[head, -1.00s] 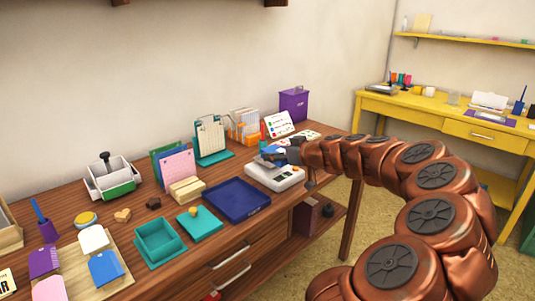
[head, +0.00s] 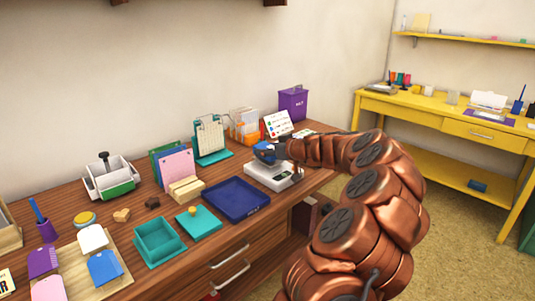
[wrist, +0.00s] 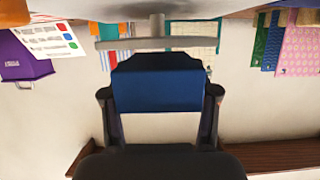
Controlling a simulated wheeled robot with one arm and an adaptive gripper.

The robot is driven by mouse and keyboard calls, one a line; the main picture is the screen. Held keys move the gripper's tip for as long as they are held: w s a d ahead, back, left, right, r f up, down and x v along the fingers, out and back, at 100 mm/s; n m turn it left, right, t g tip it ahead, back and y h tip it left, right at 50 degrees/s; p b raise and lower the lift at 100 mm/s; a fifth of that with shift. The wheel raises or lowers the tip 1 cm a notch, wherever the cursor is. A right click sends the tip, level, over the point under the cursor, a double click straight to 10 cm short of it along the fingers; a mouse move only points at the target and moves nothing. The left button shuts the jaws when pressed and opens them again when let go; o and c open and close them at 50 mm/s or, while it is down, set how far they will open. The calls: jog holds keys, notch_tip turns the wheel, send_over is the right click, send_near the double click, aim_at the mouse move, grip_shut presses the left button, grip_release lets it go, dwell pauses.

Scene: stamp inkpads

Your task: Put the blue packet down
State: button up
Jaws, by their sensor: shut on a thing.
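The blue packet (head: 264,148) is at the tip of my gripper (head: 272,151), above the white scale (head: 272,176) on the wooden desk. In the wrist view, which is upside down, the packet (wrist: 157,91) sits between the two dark fingers of my gripper (wrist: 159,95), which are shut on it. The scale's grey pan (wrist: 160,43) shows edge-on, very close to the packet's dark lower end; I cannot tell if they touch. My gripper hides part of the scale in the head view.
A navy tray (head: 236,200) lies left of the scale. Behind stand a card with coloured dots (head: 278,124), a purple box (head: 293,104) and an orange file holder (head: 244,126). A teal box (head: 160,243) and its lid (head: 198,222) are front left.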

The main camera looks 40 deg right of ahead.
jog(key=shift+f, duration=0.55)
jog(key=shift+f, duration=0.1)
jog(key=o, duration=1.2)
jog(key=shift+s+r, duration=0.1)
jog(key=shift+r, duration=0.1)
jog(key=v, duration=1.2)
jog(key=shift+a, duration=0.1)
